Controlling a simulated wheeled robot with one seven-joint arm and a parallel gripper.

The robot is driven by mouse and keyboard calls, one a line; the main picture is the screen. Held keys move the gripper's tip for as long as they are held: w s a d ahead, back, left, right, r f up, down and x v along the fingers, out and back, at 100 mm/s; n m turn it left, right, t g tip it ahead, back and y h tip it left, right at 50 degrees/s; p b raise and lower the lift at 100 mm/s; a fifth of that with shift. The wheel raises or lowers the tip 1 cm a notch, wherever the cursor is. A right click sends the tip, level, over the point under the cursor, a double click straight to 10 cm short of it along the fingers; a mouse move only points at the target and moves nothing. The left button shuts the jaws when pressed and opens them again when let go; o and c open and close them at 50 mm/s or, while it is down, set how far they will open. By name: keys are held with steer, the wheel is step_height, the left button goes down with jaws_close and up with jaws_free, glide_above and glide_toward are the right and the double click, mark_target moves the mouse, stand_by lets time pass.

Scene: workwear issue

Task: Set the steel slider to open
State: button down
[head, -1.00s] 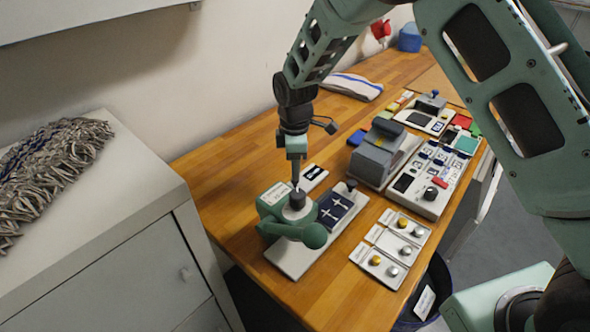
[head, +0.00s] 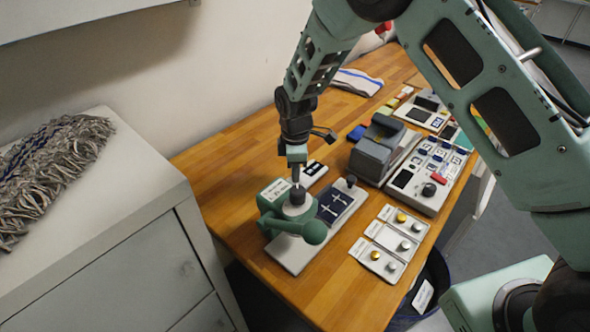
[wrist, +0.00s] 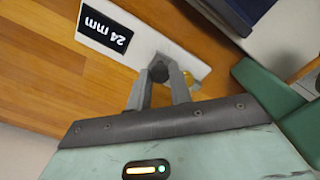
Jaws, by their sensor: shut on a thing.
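My gripper (wrist: 160,85) points down and is shut on the steel slider's dark knob (wrist: 158,69). The knob sits at the end of a pale strip beside a black "24 mm" label (wrist: 104,29). In the head view my gripper (head: 296,180) is just behind the dark-topped post of a green hand press (head: 315,233), and the knob is hidden there. The labelled strip (head: 314,170) shows behind and to the right of the gripper. I cannot tell the slider's setting from these views.
The press's pale base (head: 290,258) carries a dark blue panel (head: 335,203). Cards with gold and silver knobs (head: 384,238) lie to the right. A grey machine (head: 378,150) and a control panel (head: 425,190) stand farther back. A grey cabinet (head: 105,250) is on the left.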

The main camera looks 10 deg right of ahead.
steer(key=shift+w+d+b, duration=0.35)
steer(key=shift+w+d, duration=0.35)
steer(key=shift+d, duration=0.25)
steer(key=shift+w+d+r, duration=0.1)
steer(key=c, duration=1.3)
jaws_free()
steer(key=shift+o, duration=0.2)
step_height(320, 180, up, 17)
steer(key=b, duration=0.3)
steer(key=shift+r+b, duration=0.15)
steer(key=shift+b, duration=0.2)
